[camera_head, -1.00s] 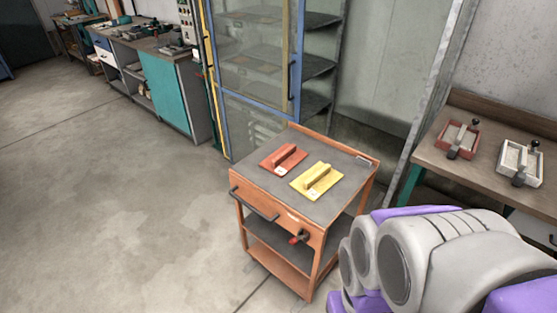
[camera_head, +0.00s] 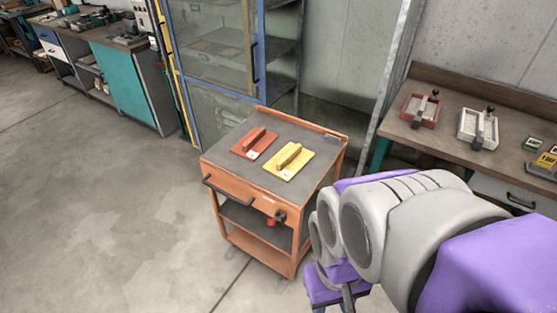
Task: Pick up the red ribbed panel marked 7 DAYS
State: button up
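A red panel (camera_head: 254,143) with a raised rib and a small white label lies flat on the top of the orange cart (camera_head: 208,163). The label is too small to read. A yellow panel (camera_head: 289,161) of similar shape lies to its right on the same top. My arm shows at the lower right, apart from the cart.
A workbench (camera_head: 398,131) at the right holds a red tray (camera_head: 419,109), a grey tray (camera_head: 477,129) and small yellow-marked items. A blue-framed glass cabinet (camera_head: 262,60) stands behind the cart. Open concrete floor lies to the left.

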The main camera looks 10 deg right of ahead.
aim_at(251, 147)
jog(key=i+l+z, duration=0.15)
jog(key=i+z, duration=0.3)
jog(key=i, duration=0.55)
